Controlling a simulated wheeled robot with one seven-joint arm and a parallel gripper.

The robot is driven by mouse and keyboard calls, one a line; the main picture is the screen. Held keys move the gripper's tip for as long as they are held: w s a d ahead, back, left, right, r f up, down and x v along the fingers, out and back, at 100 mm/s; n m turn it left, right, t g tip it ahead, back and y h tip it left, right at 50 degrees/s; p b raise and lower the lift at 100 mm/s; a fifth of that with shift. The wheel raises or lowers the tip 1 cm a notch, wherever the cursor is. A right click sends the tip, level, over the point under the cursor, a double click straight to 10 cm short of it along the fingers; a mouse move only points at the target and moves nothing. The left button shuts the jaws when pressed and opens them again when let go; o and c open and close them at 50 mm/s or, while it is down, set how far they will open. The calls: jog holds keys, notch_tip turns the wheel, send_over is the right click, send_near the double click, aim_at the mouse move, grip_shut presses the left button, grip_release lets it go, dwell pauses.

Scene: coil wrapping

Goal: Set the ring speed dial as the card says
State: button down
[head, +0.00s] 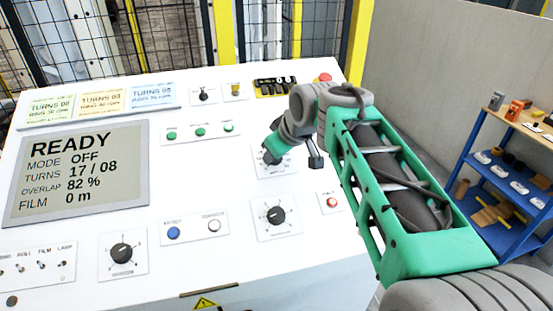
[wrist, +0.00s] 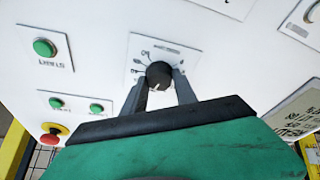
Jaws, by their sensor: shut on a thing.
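My gripper (wrist: 161,78) is shut on a black round dial (wrist: 159,73), one finger on each side of it. The dial sits on a white plate with marks around it, and a pale pointer line shows on its near side. Its label is too small to read. In the head view my gripper (head: 271,154) is at the upper of two dials on the panel's right, hiding most of it. Green, yellow and blue cards (head: 101,104) lie at the panel's top left. They show TURNS 08 and a ring rpm line that is hard to read.
The display (head: 75,175) reads READY, MODE OFF, TURNS 17 / 08, OVERLAP 82 %, FILM 0 m. Other dials are at the lower right (head: 275,215) and lower left (head: 122,253). A red mushroom button (wrist: 54,129) and green buttons are nearby. A blue shelf (head: 500,180) stands right.

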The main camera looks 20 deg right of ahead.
jog(key=shift+f+m+b, duration=0.1)
jog(key=shift+m+b, duration=0.45)
jog(key=shift+m, duration=0.45)
jog(key=c, duration=1)
grip_release()
jog(key=a+v, duration=0.1)
jog(key=v, duration=0.6)
jog(key=shift+s+d+r+b, duration=0.35)
